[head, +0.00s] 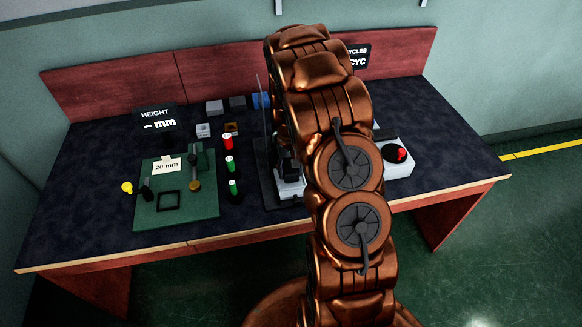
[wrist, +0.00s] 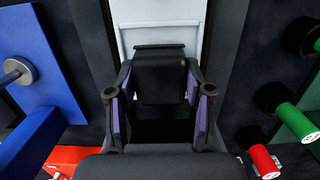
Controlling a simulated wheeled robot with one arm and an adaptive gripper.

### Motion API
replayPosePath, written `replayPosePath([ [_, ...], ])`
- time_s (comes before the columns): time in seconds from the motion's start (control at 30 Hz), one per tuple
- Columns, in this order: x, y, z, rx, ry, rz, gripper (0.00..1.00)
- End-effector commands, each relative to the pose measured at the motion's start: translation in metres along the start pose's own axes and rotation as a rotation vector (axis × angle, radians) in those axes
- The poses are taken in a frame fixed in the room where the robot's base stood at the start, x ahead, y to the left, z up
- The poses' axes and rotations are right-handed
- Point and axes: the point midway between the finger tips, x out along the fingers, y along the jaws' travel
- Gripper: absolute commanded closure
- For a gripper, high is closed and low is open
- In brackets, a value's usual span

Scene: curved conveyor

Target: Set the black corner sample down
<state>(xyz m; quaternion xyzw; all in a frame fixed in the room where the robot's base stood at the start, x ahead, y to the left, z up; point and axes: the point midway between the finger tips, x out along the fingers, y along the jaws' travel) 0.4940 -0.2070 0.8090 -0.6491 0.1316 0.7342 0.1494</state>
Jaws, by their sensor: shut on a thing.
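In the wrist view my gripper (wrist: 158,95) is shut on a black block, the black corner sample (wrist: 160,78), held between its two purple-padded fingers. A pale grey surface (wrist: 160,22) lies just beyond the sample; I cannot tell whether the two touch. In the head view my copper arm covers the middle of the bench. Part of my dark gripper shows at its left edge, above a white base (head: 291,190); the sample cannot be made out there.
A green board (head: 180,210) with a black square outline (head: 169,200) and a 20 mm card (head: 167,165) lies left. Red and green cylinders (head: 229,142) stand beside it. Small blocks (head: 214,107) sit behind.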

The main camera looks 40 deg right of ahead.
Motion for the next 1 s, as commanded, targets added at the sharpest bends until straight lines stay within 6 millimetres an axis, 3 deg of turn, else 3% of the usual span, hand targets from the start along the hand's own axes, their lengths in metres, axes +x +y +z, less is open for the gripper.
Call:
replayPosePath([
  [0.4, 0.0054, -0.0002, -0.0011, -0.001, 0.002, 0.000, 0.84],
  [0.43, 0.0041, -0.0002, -0.0010, -0.001, 0.002, 0.000, 0.46],
  [0.6, 0.0037, -0.0002, -0.0010, -0.001, 0.002, 0.000, 0.28],
  [0.67, 0.0037, -0.0001, -0.0010, -0.001, 0.002, 0.000, 0.24],
  [1.0, 0.0016, -0.0001, -0.0007, -0.001, 0.002, 0.000, 0.24],
])
